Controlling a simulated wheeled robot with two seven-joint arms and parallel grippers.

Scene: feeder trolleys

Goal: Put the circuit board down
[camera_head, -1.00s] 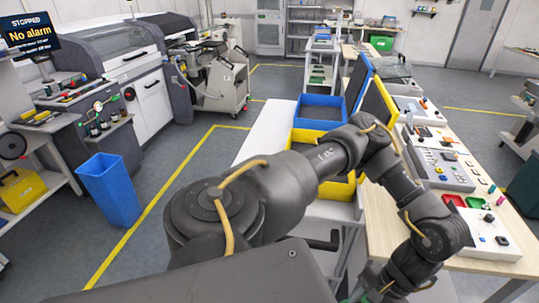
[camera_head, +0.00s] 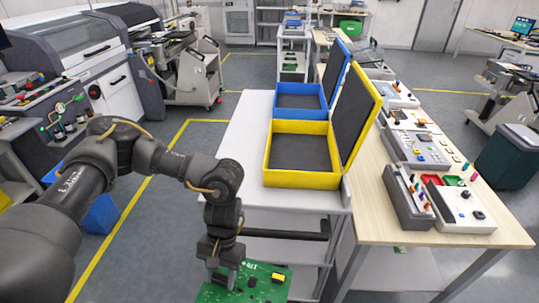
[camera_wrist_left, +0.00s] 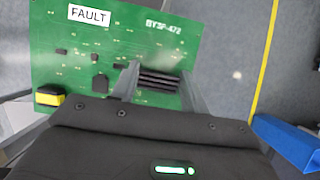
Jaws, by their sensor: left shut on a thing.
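The green circuit board (camera_head: 262,286) is at the bottom edge of the head view, partly cut off. In the left wrist view the board (camera_wrist_left: 75,55) carries a white FAULT label, the print BYSP-472 and a yellow part. My left gripper (camera_head: 228,278) points down and is shut on the board. In the wrist view its two fingers (camera_wrist_left: 160,82) stand either side of a black ribbed part on the board. The board hangs over the floor, in front of the white table. My right gripper is out of view.
An open yellow box (camera_head: 303,180) and an open blue box (camera_head: 300,112) stand on the white table (camera_head: 240,150), both empty with dark lining. A wooden bench (camera_head: 380,222) with devices stands at right. A blue bin (camera_head: 98,217) is behind my arm at left.

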